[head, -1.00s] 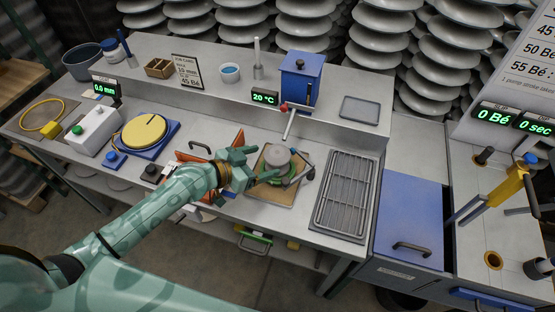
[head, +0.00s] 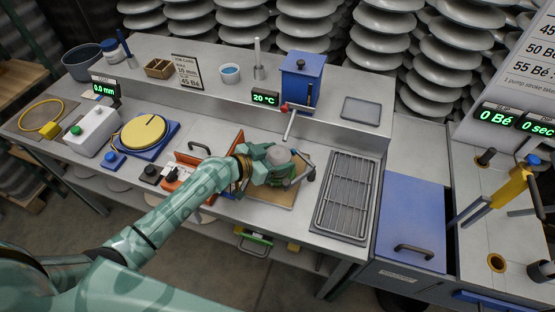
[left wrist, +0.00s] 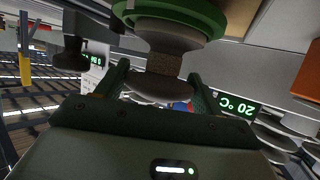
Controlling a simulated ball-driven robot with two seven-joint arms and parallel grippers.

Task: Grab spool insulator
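The spool insulator (head: 279,154) is a grey rounded piece standing upright on a green base on the worktop. In the left wrist view, which is upside down, it shows (left wrist: 165,38) with a rough brown band (left wrist: 164,64) and a green ring (left wrist: 190,8) around its lower part. My left gripper (head: 274,166) is at its left side. In the left wrist view my left fingers (left wrist: 158,87) stand apart, one on each side of the spool's upper part, with gaps beside the brown band. The right gripper is not in view.
A wooden board (head: 284,194) lies under the green base. A metal rack (head: 345,195) is to its right and a red-handled lever (head: 289,122) behind. The orange stand (head: 228,147) is close to my left wrist. A blue tank (head: 301,78) stands on the back shelf.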

